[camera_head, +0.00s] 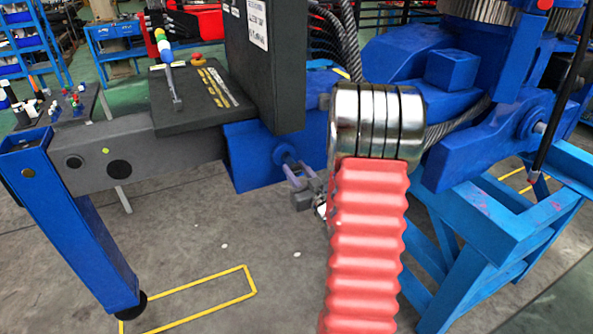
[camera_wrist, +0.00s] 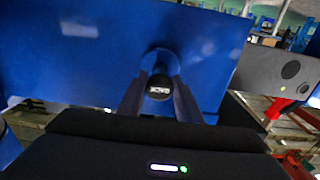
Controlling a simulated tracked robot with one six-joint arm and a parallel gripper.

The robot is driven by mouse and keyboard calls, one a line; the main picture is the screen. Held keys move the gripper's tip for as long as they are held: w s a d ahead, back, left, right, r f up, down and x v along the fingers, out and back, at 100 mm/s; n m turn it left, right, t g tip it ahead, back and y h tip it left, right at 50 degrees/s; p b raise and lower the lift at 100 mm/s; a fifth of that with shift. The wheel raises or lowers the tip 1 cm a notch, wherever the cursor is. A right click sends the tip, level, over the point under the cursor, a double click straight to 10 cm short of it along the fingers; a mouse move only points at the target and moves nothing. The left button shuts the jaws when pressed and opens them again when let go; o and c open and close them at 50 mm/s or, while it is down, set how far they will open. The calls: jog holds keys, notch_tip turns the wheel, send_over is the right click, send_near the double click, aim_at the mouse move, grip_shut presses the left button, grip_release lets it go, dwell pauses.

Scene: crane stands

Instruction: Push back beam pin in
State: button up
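The back beam pin (camera_wrist: 160,87) shows in the wrist view as a dark round end with pale lettering. It stands out from a blue beam face (camera_wrist: 90,60). My gripper's two fingers (camera_wrist: 160,75) lie on either side of it, close to the blue face. Whether they press on the pin is unclear. In the head view my gripper (camera_head: 292,172) reaches the side of the blue beam block (camera_head: 245,165), at a round blue boss (camera_head: 285,154). The fingers are apart there; the pin itself is hard to make out.
A grey beam (camera_head: 140,150) runs left from the block to a blue leg (camera_head: 75,225). A dark upright panel (camera_head: 265,65) stands above the block. A blue stand (camera_head: 480,250) is at the right.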

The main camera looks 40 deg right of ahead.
grip_shut()
jog(key=shift+x, duration=2.35)
jog(key=shift+d+r, duration=0.1)
jog(key=shift+o, duration=1.2)
grip_release()
jog(key=shift+w, duration=0.15)
jog(key=shift+o, duration=1.4)
jog(key=v, duration=1.4)
